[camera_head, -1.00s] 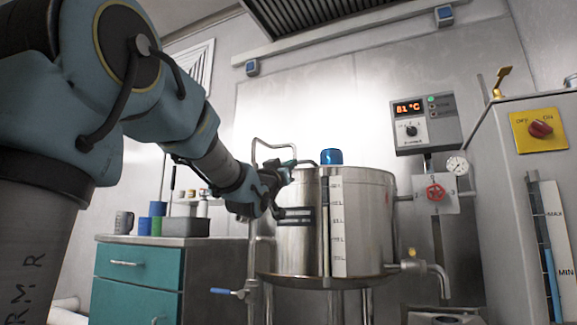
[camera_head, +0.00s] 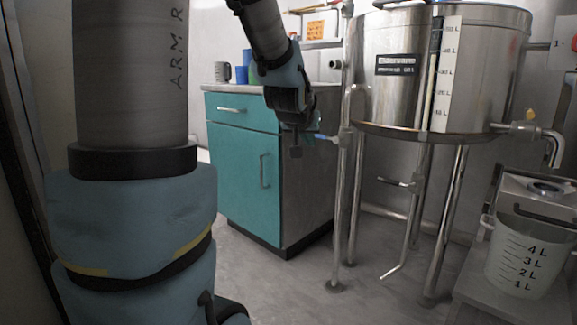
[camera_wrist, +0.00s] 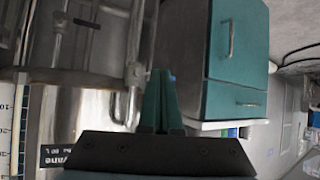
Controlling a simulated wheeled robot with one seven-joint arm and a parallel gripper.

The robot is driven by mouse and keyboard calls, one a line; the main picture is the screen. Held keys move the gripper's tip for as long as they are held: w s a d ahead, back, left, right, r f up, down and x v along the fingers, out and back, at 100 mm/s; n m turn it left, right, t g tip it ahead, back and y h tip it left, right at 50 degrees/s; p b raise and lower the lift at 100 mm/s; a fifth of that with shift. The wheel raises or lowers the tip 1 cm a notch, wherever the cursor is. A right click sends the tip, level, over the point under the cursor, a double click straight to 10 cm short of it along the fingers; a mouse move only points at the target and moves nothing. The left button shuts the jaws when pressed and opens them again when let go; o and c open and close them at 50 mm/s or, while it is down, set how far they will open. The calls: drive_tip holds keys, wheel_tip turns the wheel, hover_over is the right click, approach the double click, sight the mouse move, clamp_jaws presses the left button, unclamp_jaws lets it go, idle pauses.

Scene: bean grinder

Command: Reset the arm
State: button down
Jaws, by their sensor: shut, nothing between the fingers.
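My gripper (camera_head: 296,152) hangs pointing down in the head view, in front of the teal cabinet's right side and left of the steel tank (camera_head: 470,75). Its fingers look together and hold nothing. In the wrist view my gripper (camera_wrist: 159,72) shows as two dark green fingers side by side, shut and empty. The tank (camera_wrist: 85,115) and its pipes lie to the left of the fingers there, and the teal cabinet (camera_wrist: 238,60) to the right. My arm comes down from the top of the head view.
The teal cabinet (camera_head: 243,170) stands left of the tank with a grey mug (camera_head: 222,71) on top. Tank legs and a vertical pipe stand close to the right of my gripper. A graduated bucket (camera_head: 522,262) stands at lower right. Grey floor is clear in front of the cabinet.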

drive_tip(key=s+a+f+n+g+y+p, duration=0.15)
drive_tip(key=s+a+f+g+p, duration=0.35)
drive_tip(key=s, duration=0.5)
drive_tip(key=s+a+f+n+g+y+p, duration=0.15)
drive_tip(key=s+a+f+g, duration=0.25)
drive_tip(key=s+a, duration=0.5)
wheel_tip(320, 180, up, 34)
drive_tip(key=s+d+m+p, duration=0.1)
drive_tip(key=d+p, duration=0.1)
drive_tip(key=p, duration=3.3)
drive_tip(key=shift+s+r, duration=0.25)
